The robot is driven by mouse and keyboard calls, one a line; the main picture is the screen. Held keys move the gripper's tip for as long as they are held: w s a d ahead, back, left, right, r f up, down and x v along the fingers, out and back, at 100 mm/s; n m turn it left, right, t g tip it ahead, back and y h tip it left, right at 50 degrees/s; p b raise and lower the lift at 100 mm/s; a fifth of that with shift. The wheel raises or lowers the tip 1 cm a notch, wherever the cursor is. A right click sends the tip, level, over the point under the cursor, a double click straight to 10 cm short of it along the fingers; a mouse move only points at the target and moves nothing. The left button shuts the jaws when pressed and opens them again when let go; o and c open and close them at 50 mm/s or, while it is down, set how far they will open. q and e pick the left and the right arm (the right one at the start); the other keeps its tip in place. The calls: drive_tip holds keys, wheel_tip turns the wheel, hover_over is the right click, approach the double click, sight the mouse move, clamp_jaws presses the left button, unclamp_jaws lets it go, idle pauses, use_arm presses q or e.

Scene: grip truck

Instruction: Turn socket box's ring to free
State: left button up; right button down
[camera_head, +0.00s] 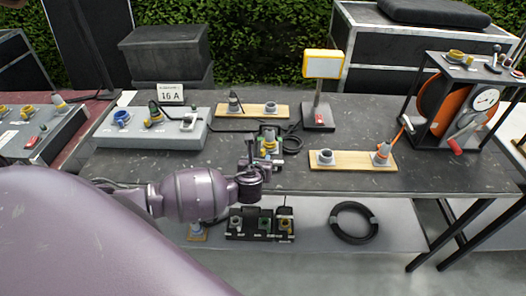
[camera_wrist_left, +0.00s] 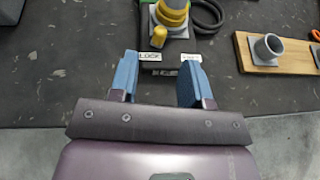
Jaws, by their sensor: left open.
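A small grey unit with a yellow ring (camera_wrist_left: 172,14) and a grey plug body lies ahead of my left gripper in the left wrist view. In the head view its yellow ring (camera_head: 268,147) shows near the table's middle. A white label reading LOCK (camera_wrist_left: 150,57) sits at its near left; a second label (camera_wrist_left: 191,58) at the near right is too blurred to read surely. My left gripper (camera_wrist_left: 158,77) is open and empty, its blue fingers apart, just short of the ring. In the head view the left gripper (camera_head: 250,160) is beside the unit. My right gripper is not in view.
A grey socket panel (camera_head: 150,138) stands left, with a 16 A sign (camera_head: 171,94) behind. A wooden board with sockets (camera_head: 345,165) lies right. A black cable (camera_wrist_left: 213,18) runs beside the ring unit. A cable reel (camera_head: 440,100) stands far right. The front right tabletop is clear.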

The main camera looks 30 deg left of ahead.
sight(263, 151)
use_arm(q)
drive_tip(key=shift+x, duration=3.9)
clamp_jaws()
